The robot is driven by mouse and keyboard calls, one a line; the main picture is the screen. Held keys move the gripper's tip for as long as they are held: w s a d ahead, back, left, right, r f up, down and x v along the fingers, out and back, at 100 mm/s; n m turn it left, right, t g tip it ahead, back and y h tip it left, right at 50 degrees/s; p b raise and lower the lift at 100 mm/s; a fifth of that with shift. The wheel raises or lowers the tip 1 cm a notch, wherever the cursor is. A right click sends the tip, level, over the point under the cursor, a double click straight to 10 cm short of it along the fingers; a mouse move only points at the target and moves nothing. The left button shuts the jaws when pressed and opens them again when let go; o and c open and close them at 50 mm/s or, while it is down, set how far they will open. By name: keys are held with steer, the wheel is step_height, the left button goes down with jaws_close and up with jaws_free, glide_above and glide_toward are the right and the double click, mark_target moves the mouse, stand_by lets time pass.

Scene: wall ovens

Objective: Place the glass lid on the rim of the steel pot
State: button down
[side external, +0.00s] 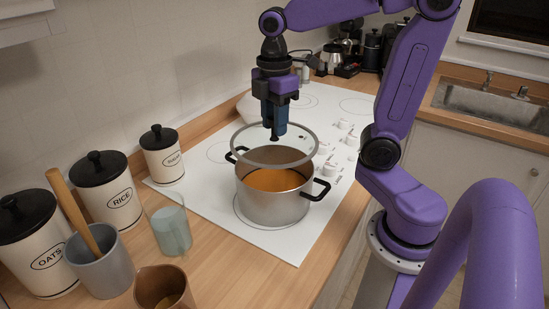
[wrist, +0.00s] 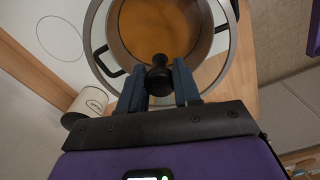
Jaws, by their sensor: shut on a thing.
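The glass lid (side external: 252,156) is clear with a steel rim and a black knob (wrist: 159,80). My gripper (side external: 274,135) is shut on the knob, and the lid hangs roughly level below it. The steel pot (side external: 272,208) has black side handles and holds orange liquid. It stands on the white cooktop. In the side view the lid is above the pot, with a gap over the front rim. In the wrist view the lid's rim (wrist: 232,50) surrounds most of the pot opening (wrist: 160,28), not quite centred on it.
Canisters (side external: 108,190), a grey crock with a wooden handle (side external: 100,262), a glass of pale liquid (side external: 171,230) and a brown cup (side external: 163,288) stand left of the cooktop (side external: 295,250). A coffee maker stands farther back.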

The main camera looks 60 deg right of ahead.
mark_target(274, 138)
steer(key=shift+f, duration=3.25)
steer(key=shift+f, duration=0.1)
steer(key=c, duration=0.8)
jaws_free()
step_height(274, 138, up, 12)
steer(key=shift+m, duration=0.3)
steer(key=s+a+f, duration=0.1)
steer(key=s+f, duration=0.1)
steer(key=s+a+f, duration=0.3)
steer(key=s+f, duration=0.1)
steer(key=shift+s+a+f, duration=0.15)
steer(key=shift+a+f, duration=0.15)
steer(key=shift+a, duration=0.05)
steer(key=shift+m, duration=0.5)
steer(key=s+f, duration=0.2)
steer(key=s, duration=0.1)
steer(key=s+f, duration=0.2)
steer(key=s, duration=0.1)
steer(key=s+a+f, duration=0.1)
steer(key=s+f, duration=0.1)
steer(key=s, duration=0.1)
steer(key=shift+s+f, duration=0.4)
